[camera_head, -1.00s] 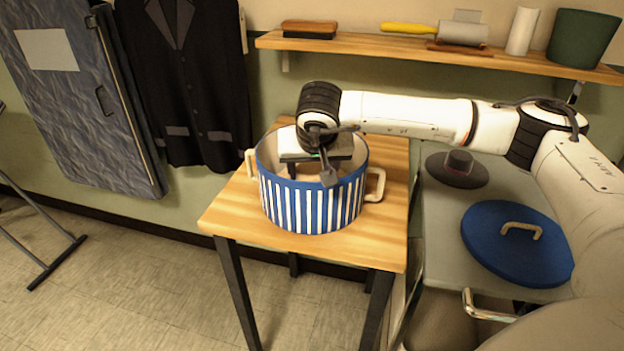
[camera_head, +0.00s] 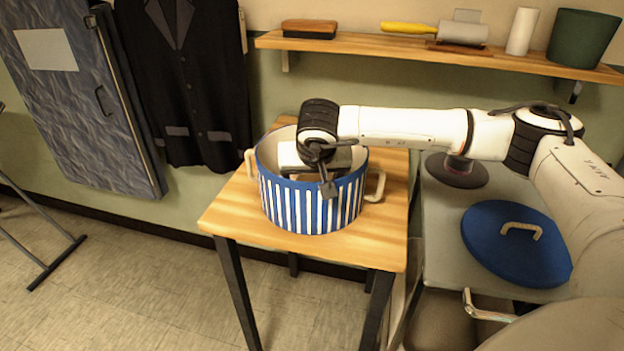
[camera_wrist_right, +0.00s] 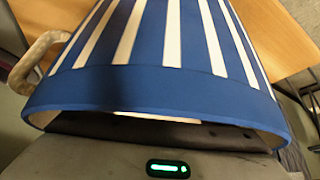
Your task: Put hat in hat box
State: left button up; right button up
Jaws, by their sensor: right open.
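The hat (camera_head: 456,177) is dark with a wide brim and sits on the grey surface at the right. My right arm covers its crown. The hat box (camera_head: 310,207) is round, blue with white stripes, with rope handles; it stands upright and lidless on the wooden table. My right gripper (camera_head: 325,170) is open at the hat box's mouth, partly below the rim, and I see no hat in it. In the right wrist view the striped wall and rim of the hat box (camera_wrist_right: 160,88) fill the picture; the fingertips are not clear there. My left gripper is not in view.
The blue lid (camera_head: 500,259) with a rope handle lies on the grey surface (camera_head: 437,240), right of the wooden table (camera_head: 235,215). A wall shelf (camera_head: 400,47) above holds a brush, a roller and a green pot. A dark jacket (camera_head: 195,90) hangs at left.

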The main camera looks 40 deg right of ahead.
jog(key=v, duration=1.2)
dwell(0.7)
